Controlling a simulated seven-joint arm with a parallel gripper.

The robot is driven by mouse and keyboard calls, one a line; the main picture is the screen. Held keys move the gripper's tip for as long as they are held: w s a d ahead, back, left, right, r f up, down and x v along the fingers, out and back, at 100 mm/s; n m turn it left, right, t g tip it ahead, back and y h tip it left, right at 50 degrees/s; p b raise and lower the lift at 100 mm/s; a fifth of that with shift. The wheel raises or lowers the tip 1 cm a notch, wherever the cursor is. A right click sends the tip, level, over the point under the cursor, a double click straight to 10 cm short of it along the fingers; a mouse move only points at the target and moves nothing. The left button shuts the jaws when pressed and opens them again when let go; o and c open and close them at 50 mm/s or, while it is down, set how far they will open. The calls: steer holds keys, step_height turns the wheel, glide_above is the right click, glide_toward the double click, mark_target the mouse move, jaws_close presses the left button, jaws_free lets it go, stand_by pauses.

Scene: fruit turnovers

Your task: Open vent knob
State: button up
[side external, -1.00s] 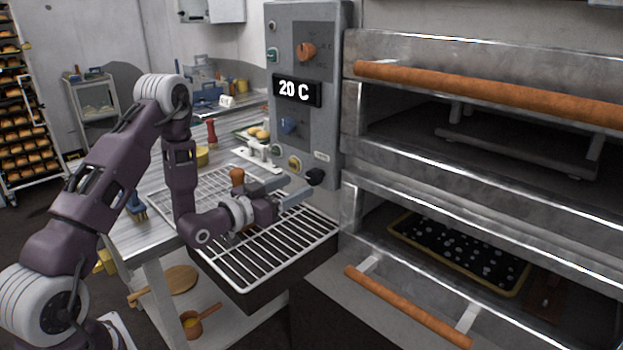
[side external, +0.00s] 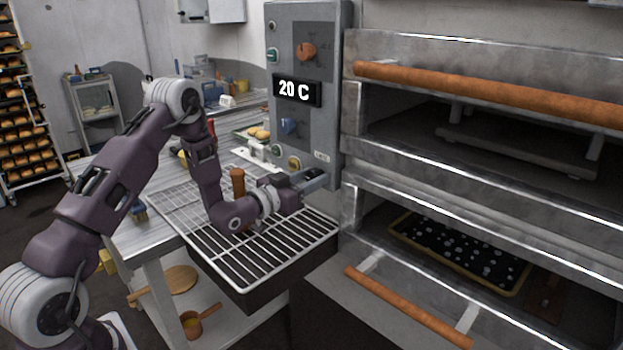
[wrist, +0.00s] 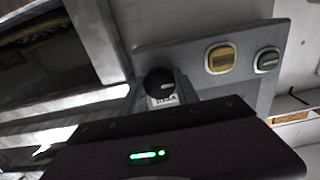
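The vent knob (wrist: 160,82) is a dark round knob low on the grey control panel (side external: 333,95). In the wrist view it shows just beyond my gripper's body, with an upside-down VENT label (wrist: 163,101) beside it. In the side view my gripper (side external: 314,179) is at the panel's lower edge and hides the knob. The pale label (side external: 322,156) shows just above the fingers.
A wire rack (side external: 262,262) lies below my gripper. Two oven decks stand to the right, with an upper orange handle (side external: 480,92) and a lower handle (side external: 405,306).

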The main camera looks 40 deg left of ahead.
jaws_close()
steer(key=shift+s, duration=1.8)
steer(key=o, duration=1.1)
jaws_free()
glide_toward(310, 179)
steer(key=shift+s+d+r, duration=0.1)
steer(key=shift+s, duration=0.05)
